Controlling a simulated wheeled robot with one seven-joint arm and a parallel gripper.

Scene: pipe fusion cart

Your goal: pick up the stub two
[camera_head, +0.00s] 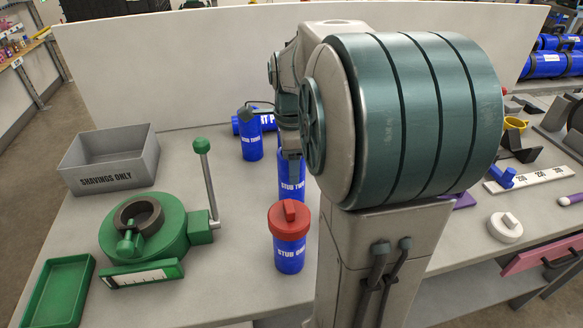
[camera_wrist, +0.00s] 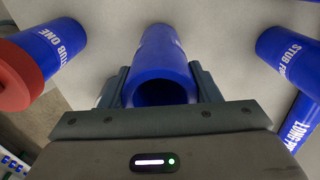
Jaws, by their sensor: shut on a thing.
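Stub two (camera_head: 292,187) is a blue cylinder with white lettering, upright on the table behind stub one. My arm hides part of it in the head view. In the wrist view stub two (camera_wrist: 163,58) stands between my gripper's fingers, its open hollow end toward the camera. My gripper (camera_wrist: 162,88) is shut on it, one finger on each side. In the head view my gripper (camera_head: 291,150) is mostly hidden by my arm. Whether stub two touches the table is hard to tell.
Stub one (camera_head: 289,250) with a red cap stands close in front. Another blue stub (camera_head: 251,138) and a lying blue pipe (camera_head: 238,125) are behind. A green clamp tool (camera_head: 150,235), green tray (camera_head: 57,290) and grey shavings bin (camera_head: 110,160) are at left. A white panel closes the back.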

